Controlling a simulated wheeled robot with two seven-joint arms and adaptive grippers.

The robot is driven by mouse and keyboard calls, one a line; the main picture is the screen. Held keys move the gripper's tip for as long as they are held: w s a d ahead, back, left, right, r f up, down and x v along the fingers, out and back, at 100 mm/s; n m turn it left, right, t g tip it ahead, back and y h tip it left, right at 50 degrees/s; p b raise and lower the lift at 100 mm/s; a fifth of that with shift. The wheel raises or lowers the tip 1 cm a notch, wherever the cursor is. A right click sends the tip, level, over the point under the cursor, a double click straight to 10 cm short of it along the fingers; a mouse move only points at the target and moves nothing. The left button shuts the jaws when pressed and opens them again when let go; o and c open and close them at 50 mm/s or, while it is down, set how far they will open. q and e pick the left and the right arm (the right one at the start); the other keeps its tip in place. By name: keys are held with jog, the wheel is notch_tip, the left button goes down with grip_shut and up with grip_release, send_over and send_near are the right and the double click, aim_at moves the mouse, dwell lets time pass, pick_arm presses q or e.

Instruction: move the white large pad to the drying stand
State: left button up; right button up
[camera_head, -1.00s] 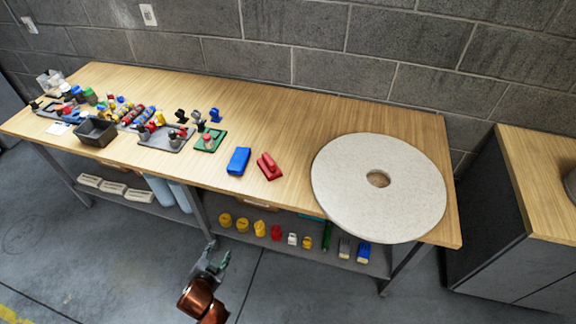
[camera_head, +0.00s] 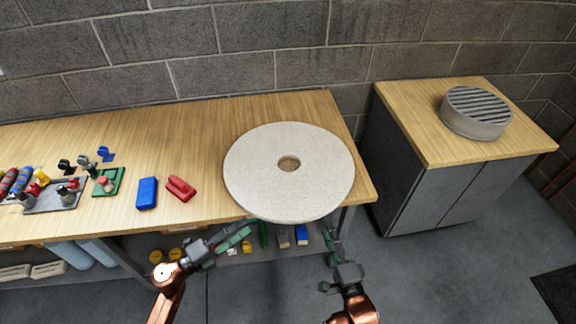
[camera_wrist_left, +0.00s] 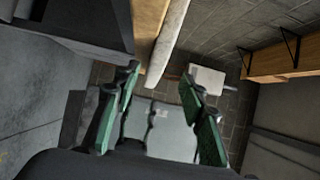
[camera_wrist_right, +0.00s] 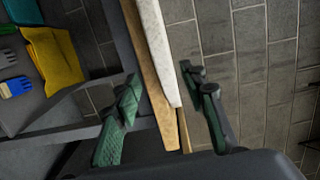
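The white large pad (camera_head: 250,185) is a speckled off-white disc with a centre hole. It lies flat on the table's right part and overhangs the front edge. The drying stand (camera_head: 476,113), seemingly the round grey slatted one, is on the cabinet at right; its top is bare. My left gripper (camera_head: 243,232) is open at the pad's front left rim; in the left wrist view the pad's edge (camera_wrist_left: 172,40) shows between and beyond its fingers. My right gripper (camera_head: 332,240) is open just in front of the rim; the pad's edge (camera_wrist_right: 157,50) also shows between its fingers. Contact cannot be told.
On the wooden table (camera_head: 190,125), a blue block (camera_head: 147,193) and a red block (camera_head: 180,188) are left of the pad. Several small parts stand further left. A gap separates table and cabinet (camera_head: 425,190). A lower shelf holds small items.

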aim_at(262, 218)
pick_arm(q)
jog(key=shift+s+d+f, duration=0.1)
jog(key=shift+d, duration=0.05)
pick_arm(e)
jog(key=shift+r, duration=0.15)
